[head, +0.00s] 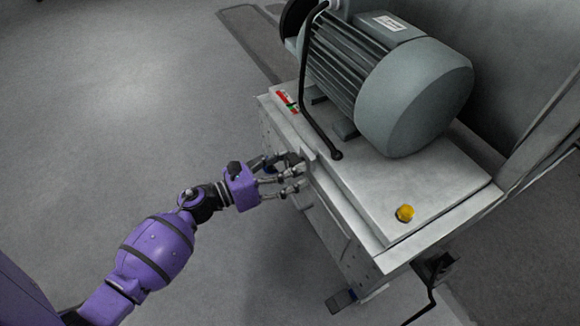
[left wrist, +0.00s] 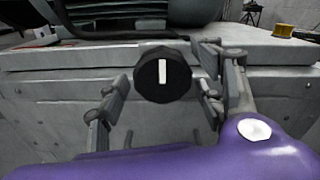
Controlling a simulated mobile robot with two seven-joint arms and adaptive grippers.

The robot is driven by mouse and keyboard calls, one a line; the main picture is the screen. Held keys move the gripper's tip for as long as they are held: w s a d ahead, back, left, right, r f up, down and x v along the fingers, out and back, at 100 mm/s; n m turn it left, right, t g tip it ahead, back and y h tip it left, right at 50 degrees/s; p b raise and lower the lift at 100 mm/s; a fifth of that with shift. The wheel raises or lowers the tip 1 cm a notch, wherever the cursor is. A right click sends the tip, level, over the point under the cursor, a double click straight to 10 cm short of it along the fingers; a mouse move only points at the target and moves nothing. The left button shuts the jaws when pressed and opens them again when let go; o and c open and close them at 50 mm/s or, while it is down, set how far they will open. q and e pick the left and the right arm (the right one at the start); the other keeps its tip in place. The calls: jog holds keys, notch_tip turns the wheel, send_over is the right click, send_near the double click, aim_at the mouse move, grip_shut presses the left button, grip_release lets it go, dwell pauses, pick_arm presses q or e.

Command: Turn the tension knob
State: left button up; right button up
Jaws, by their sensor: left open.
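The tension knob (left wrist: 163,74) is round and black with a white pointer line standing about upright. It sits on the grey front panel of the machine in the left wrist view. My purple left arm ends in the left gripper (head: 292,177), which is close to the panel in the head view. The left gripper is open, with fingers to the left and right of the knob in the left wrist view and visible gaps on both sides. In the head view I cannot clearly tell the knob from the dark gripper parts. My right gripper is not in view.
A grey finned motor (head: 412,95) stands on the metal cabinet top (head: 370,190). A black cable (head: 303,90) runs down to the top near the front edge. A yellow part (head: 404,212) sits near the right corner. The floor (head: 120,110) at left is clear.

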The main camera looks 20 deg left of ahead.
pick_arm(q)
jog(key=shift+w+d, duration=0.1)
jog(key=shift+w, duration=0.05)
jog(key=shift+c, duration=0.5)
jog(key=c, duration=1)
jog(key=shift+n, duration=0.4)
